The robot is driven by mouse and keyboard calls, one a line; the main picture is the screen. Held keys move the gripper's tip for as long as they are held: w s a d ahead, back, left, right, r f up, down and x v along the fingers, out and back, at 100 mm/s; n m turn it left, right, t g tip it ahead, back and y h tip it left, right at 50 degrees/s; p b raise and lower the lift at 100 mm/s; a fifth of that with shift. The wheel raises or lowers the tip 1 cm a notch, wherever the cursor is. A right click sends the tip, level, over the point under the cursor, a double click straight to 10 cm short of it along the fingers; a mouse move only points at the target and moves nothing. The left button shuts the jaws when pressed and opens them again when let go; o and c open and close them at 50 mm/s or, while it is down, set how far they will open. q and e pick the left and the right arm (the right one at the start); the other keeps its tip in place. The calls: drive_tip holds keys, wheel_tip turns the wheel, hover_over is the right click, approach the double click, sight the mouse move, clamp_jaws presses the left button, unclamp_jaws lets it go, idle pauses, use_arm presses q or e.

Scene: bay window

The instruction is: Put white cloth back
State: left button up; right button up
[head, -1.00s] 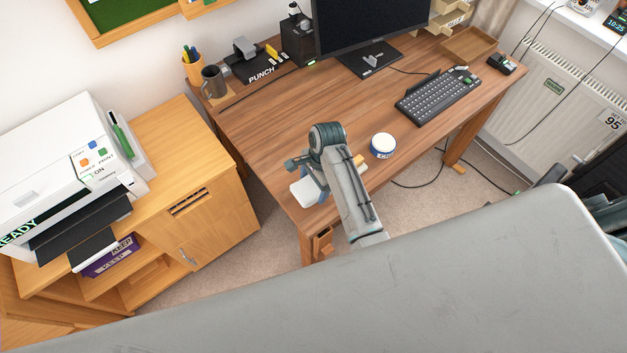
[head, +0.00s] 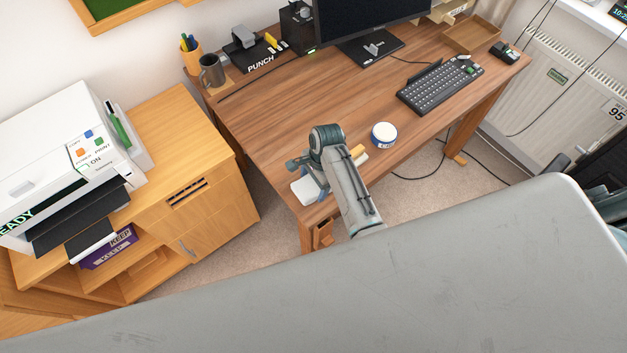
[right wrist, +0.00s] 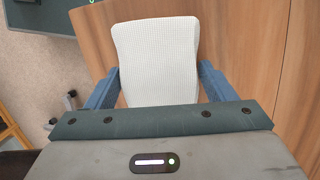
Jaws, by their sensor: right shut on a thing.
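The white cloth (head: 305,190) shows at the near left corner of the wooden desk (head: 300,110), partly hidden by my right arm. In the right wrist view the cloth (right wrist: 157,50) is a pale, waffle-textured rectangle. My right gripper (head: 309,177) is shut on it. In the right wrist view the blue fingers of the gripper (right wrist: 157,82) sit on either side of its near part. Whether the cloth touches the desktop cannot be told. My left gripper is not in view.
A white and blue round tub (head: 384,135) stands right of my arm, with a small yellow item (head: 357,151) between. The keyboard (head: 440,85) and monitor lie farther back. A mug (head: 212,71) stands at the back left. The desk's middle is clear. A printer (head: 60,160) stands left.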

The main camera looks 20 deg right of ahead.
drive_tip(key=shift+f, duration=0.2)
idle(0.7)
drive_tip(key=o, duration=1.2)
